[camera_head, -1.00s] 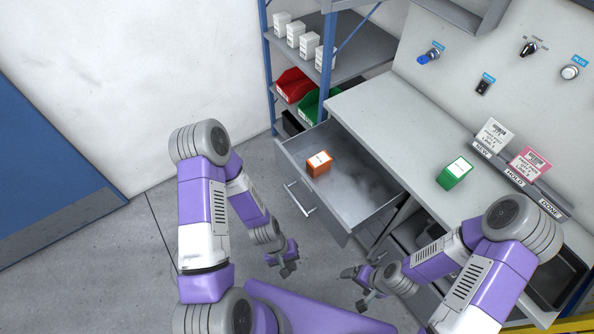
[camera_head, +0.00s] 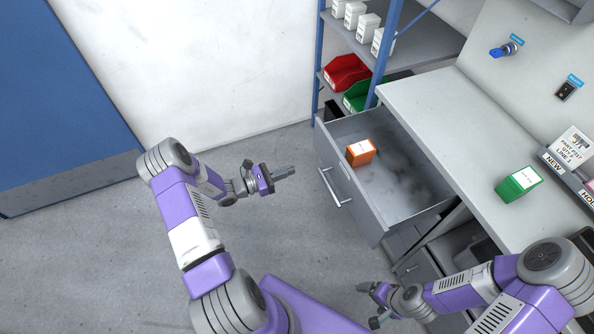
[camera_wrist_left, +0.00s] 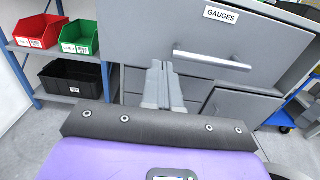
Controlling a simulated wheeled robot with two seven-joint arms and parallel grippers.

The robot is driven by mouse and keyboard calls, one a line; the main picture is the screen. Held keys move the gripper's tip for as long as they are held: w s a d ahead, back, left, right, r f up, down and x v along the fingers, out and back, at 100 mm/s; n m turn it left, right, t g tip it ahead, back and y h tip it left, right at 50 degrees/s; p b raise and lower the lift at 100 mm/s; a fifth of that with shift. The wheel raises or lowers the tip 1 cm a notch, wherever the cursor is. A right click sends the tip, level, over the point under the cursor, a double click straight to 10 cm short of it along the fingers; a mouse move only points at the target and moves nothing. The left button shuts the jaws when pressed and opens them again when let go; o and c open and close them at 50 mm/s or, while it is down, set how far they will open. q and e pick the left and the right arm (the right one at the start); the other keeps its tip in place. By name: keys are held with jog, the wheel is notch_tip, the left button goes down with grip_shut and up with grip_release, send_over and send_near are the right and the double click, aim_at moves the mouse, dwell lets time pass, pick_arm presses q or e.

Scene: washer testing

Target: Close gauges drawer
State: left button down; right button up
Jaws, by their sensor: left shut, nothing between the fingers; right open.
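The gauges drawer (camera_head: 378,222) is pulled out from under the workbench in the head view. An orange box (camera_head: 360,152) sits inside it. The left wrist view shows the drawer front (camera_wrist_left: 244,40) with a GAUGES label and a bar handle (camera_wrist_left: 212,59). My left gripper (camera_head: 292,172) is shut and empty, in front of the drawer front and to the left of the handle, apart from it in the head view. Its fingers (camera_wrist_left: 163,75) point toward the drawer front in the wrist view. My right gripper (camera_head: 366,304) is open, low in front of the bench, below the drawer in the picture.
The workbench (camera_head: 440,110) carries a green box (camera_head: 518,184) and label cards. A blue-framed shelf with a red bin (camera_head: 347,72) and a green bin (camera_head: 362,97) stands behind the drawer. A black bin (camera_wrist_left: 70,79) is low on it. The floor on the left is clear.

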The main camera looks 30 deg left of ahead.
aim_at(329, 158)
pick_arm(q)
jog(key=b+x, duration=0.2)
jog(key=x, duration=1)
jog(key=shift+w+d+b, duration=0.1)
jog(key=shift+d+b, duration=0.1)
jog(key=shift+b, duration=0.2)
pick_arm(e)
notch_tip(329, 158, down, 3)
jog(key=shift+r, duration=0.1)
